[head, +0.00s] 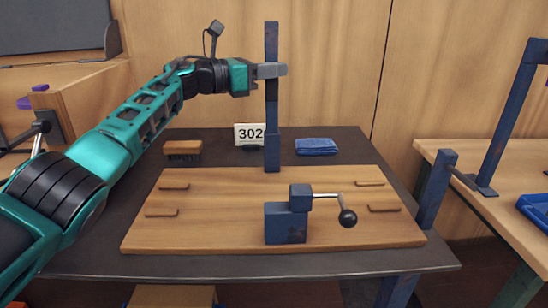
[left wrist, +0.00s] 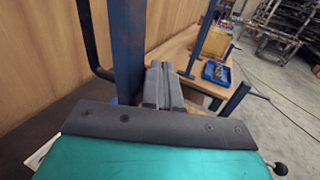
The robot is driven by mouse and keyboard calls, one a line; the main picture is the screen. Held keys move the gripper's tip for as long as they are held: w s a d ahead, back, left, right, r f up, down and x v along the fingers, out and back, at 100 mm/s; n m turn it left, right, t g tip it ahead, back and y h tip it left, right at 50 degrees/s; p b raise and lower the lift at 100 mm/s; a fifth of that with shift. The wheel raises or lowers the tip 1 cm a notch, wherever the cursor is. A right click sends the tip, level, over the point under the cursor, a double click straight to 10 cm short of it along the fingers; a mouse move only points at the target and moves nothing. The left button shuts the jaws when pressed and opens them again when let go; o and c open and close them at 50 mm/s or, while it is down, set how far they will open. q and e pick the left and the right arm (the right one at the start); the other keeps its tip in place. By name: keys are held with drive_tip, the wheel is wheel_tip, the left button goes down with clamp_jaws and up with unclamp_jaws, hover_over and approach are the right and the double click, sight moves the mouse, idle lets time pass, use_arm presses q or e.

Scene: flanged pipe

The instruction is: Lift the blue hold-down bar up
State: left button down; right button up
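The blue hold-down bar (head: 271,105) stands upright behind the middle of the wooden board. Its foot is near the board's back edge. My left gripper (head: 271,70) is at the upper part of the bar, with its grey fingers crossing in front of it. In the left wrist view the fingers (left wrist: 162,86) look closed together, and the bar (left wrist: 126,45) runs beside them on the left, not between them. I cannot tell whether they touch it. A blue block with a crank handle (head: 286,222) sits at the board's front middle. My right gripper is out of view.
The wooden board (head: 190,225) with several small handles lies on the dark table. Another workbench (head: 500,205) with a blue frame stands at the right.

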use_arm(q)
drive_tip(key=s+a+r+p, duration=0.1)
drive_tip(key=s+a, duration=0.4)
drive_tip(key=s, duration=0.5)
drive_tip(key=shift+r, duration=0.45)
drive_tip(key=shift+s, duration=0.1)
